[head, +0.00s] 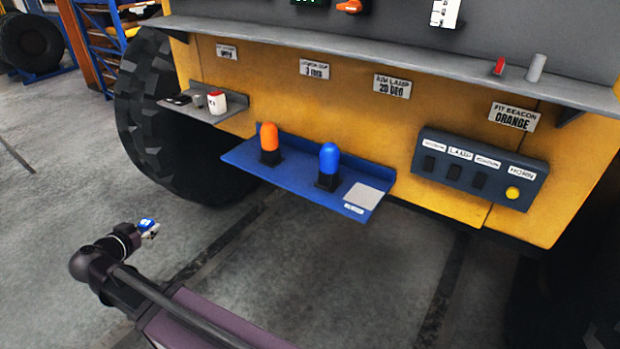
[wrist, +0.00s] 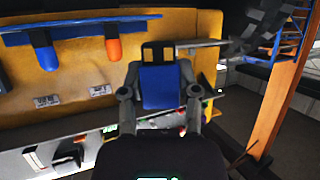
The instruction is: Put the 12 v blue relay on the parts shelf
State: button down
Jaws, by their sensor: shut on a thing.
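My gripper (head: 148,228) is at the lower left of the head view, in the air in front of the machine and away from both small shelves. It is shut on the blue relay (wrist: 160,88), a blue block with a dark end piece, seen between the two fingers in the wrist view. In the head view the relay (head: 147,223) is small, blue and white; its writing cannot be read. A small grey shelf (head: 233,119) on the yellow panel holds small parts. A blue shelf (head: 238,155) is lower and to its right. No label shows which is the parts shelf.
On the blue shelf stand an orange beacon (head: 269,138), a blue beacon (head: 329,160) and a grey plate (head: 363,197). A switch box (head: 478,170) is at the right. A long grey ledge (head: 400,58) runs above. A big tyre (head: 165,135) stands behind the grey shelf.

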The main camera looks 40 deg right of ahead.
aim_at(300, 170)
jog(key=z, duration=0.05)
jog(key=k, duration=1.25)
jog(key=z, duration=0.75)
jog(key=i, duration=1)
jog(key=u, duration=0.05)
